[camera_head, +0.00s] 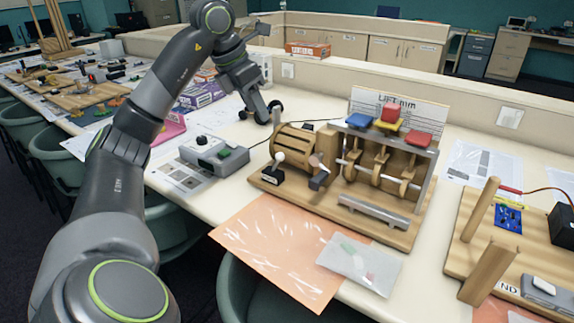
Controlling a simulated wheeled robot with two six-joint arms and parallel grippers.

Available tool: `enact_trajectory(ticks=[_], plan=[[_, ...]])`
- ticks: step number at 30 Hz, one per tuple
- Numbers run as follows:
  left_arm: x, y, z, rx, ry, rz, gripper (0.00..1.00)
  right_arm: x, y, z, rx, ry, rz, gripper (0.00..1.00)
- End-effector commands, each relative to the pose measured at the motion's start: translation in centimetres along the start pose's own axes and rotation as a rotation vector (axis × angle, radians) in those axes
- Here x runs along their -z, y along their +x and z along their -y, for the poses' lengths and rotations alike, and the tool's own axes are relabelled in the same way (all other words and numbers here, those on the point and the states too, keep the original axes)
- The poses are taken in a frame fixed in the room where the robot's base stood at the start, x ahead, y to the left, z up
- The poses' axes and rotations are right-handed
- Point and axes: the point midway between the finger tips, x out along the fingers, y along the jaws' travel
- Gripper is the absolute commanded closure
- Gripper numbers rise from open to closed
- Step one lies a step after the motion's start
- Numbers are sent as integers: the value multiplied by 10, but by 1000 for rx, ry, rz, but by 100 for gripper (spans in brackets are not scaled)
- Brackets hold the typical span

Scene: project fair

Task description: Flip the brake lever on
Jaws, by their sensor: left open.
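The lift model (405,236) stands on a wooden board on the table. At its left front is a small lever with a white ball knob (279,157) on a dark base (269,176); it looks like the brake lever. Its exact setting is too small to tell. Behind it is a slatted wooden drum (296,143), with a grey-ended crank (318,176) to its right. My left gripper (262,109) is open and empty, pointing down over the table behind the drum, apart from the lever. My right gripper is out of view.
An orange sheet (275,250) and a clear bag (359,260) lie in front. Another wooden project (530,240) is at right. A low partition (400,80) runs behind.

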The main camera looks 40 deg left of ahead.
Motion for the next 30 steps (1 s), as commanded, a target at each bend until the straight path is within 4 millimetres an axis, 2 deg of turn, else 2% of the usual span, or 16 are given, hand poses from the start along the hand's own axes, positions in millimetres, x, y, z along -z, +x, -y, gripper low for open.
enact_trajectory(ticks=[5,18,24,30], plan=[[0,17,0,2,0,-2,59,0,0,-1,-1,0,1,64],[0,110,1,5,0,-3,59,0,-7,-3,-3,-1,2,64],[0,148,2,4,1,-1,59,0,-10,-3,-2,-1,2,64],[0,168,0,2,0,0,59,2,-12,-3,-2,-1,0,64]])
